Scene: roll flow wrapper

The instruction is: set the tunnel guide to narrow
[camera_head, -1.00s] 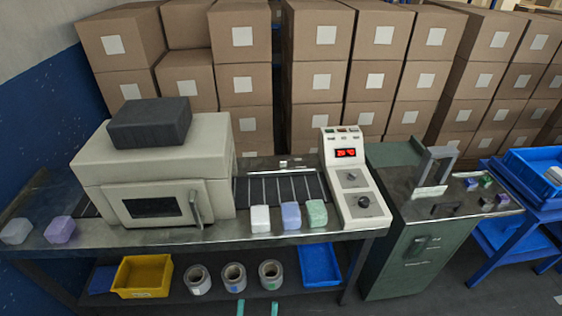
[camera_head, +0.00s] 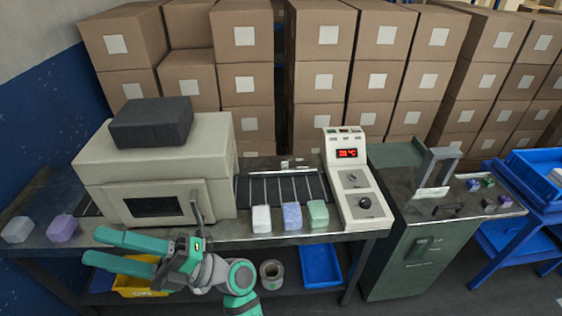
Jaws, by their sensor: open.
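The cream heat tunnel (camera_head: 150,185) with a dark window and a front handle stands on the left of the bench. A cream control panel (camera_head: 352,185) has a red lit display, a pointer knob (camera_head: 351,179) and a round dark knob (camera_head: 364,202). I cannot tell which part is the tunnel guide, or its setting. My gripper (camera_head: 92,247) is open and empty, its teal fingers pointing left in front of the bench's front edge, below the tunnel and well left of the panel. My arm hides part of the lower shelf.
White, violet and green wrapped blocks (camera_head: 291,216) sit at the bench front beside the panel. Two more blocks (camera_head: 62,228) lie at the left end. A dark roller conveyor (camera_head: 285,188) runs behind. A green cabinet (camera_head: 415,255) stands right. Boxes fill the back.

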